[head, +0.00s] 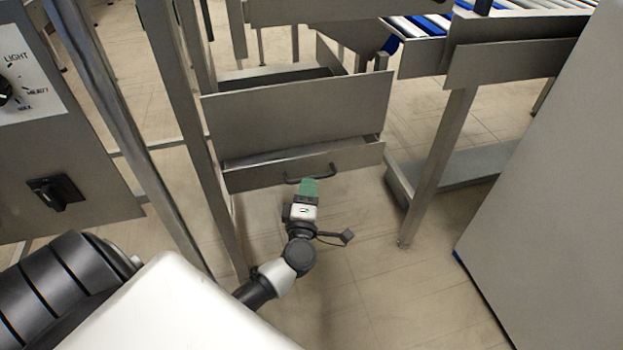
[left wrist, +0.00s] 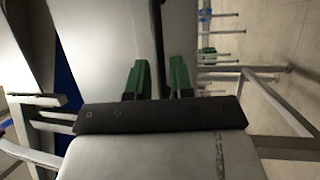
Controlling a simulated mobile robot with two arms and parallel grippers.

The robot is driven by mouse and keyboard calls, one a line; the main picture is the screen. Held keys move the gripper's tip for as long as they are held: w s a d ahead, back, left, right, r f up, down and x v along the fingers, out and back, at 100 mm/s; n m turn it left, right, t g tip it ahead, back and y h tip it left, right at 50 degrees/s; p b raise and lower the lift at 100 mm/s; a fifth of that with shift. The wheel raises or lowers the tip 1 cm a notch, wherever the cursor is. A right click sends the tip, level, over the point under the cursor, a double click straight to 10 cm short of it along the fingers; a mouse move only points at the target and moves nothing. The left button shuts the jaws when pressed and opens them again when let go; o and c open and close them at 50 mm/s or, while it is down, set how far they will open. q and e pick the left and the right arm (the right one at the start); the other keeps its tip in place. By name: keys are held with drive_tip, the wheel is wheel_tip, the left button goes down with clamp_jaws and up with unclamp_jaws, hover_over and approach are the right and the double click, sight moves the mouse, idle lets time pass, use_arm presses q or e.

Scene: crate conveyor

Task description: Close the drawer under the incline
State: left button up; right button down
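The grey metal drawer (head: 245,178) sits low under a wide grey panel in the head view. It stands a little out, with a narrow strip of its inside showing above its front. A dark bar handle (head: 322,172) is on the drawer front. My left gripper (head: 309,188) has its green fingertips at the handle, overlapping the drawer's lower edge; I cannot tell whether they touch. In the left wrist view its two green fingers (left wrist: 158,80) are apart, with a dark strip between them and grey metal beyond. My right gripper is not in view.
A grey panel (head: 300,110) fronts the frame above the drawer. A metal post (head: 185,120) and control box (head: 60,110) stand left. A conveyor leg (head: 435,170) stands right, with rollers (head: 425,25) above. A large grey surface (head: 560,190) fills the far right. Floor before the drawer is clear.

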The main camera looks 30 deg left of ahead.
sight(310, 177)
use_arm(q)
drive_tip(key=shift+x, duration=1.75)
clamp_jaws()
